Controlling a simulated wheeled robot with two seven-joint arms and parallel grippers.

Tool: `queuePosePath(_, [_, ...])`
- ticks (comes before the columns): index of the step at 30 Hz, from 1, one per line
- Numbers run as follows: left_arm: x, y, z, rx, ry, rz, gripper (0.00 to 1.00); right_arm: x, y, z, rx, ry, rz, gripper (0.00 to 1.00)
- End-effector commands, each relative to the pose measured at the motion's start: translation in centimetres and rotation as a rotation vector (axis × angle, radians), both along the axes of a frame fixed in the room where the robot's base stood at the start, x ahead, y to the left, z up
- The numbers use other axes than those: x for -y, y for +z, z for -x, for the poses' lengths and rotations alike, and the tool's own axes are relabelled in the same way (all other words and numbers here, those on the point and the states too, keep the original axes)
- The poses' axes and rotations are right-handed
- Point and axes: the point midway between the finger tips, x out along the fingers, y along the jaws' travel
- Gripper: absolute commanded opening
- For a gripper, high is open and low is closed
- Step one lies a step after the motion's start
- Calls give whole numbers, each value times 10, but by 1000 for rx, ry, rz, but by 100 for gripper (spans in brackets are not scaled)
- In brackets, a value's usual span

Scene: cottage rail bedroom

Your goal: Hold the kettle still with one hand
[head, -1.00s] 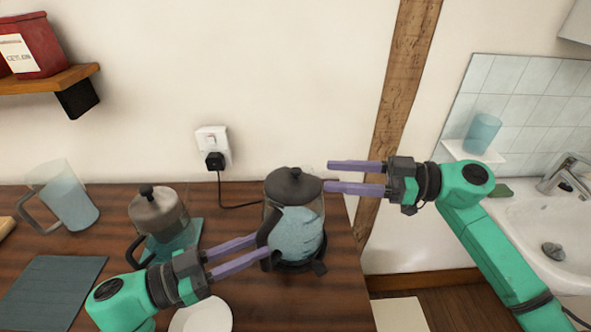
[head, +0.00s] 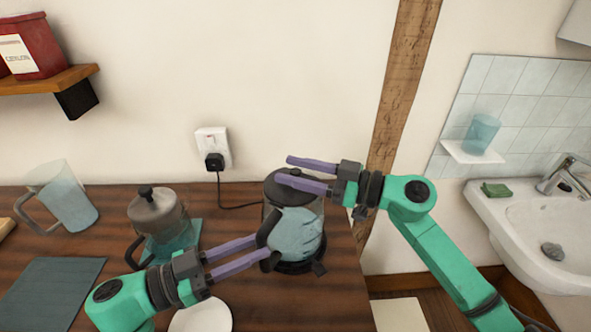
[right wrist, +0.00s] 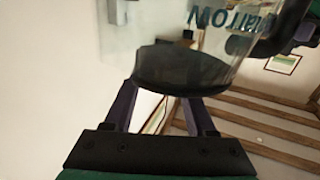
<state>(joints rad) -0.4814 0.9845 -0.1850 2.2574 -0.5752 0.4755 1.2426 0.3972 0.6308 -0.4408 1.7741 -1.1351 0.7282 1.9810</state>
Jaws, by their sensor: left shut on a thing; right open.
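The kettle (head: 296,236) is a glass one with a black lid, handle and base, standing upright on the wooden counter. My left gripper (head: 263,248) is shut on its black handle at the kettle's left side. My right gripper (head: 286,169) is open and empty, with its fingers at the height of the lid. In the head view one finger crosses in front of the lid's top. In the right wrist view the kettle (right wrist: 180,28) shows close, with its dark lid lying between the two fingers. I cannot tell whether the right fingers touch it.
The power socket (head: 213,142) with a black plug is on the wall behind the kettle. A white plate (head: 202,316) lies in front. The sink (head: 540,235) is at the right.

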Motion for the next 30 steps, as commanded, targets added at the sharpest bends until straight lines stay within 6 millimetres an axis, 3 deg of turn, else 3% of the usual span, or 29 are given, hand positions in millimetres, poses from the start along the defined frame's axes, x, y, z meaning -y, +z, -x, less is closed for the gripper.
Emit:
queuePosePath(6, [0,0,0,0,1,1,0,-1,0,0,-1,0,0,56])
queuePosePath(10, [0,0,0,0,1,1,0,-1,0,0,0,0,0,6])
queuePosePath(11, [0,0,0,0,1,1,0,0,0,0,0,0,0,0])
queuePosePath(30, [0,0,0,0,1,1,0,0,0,-1,0,-2,0,0])
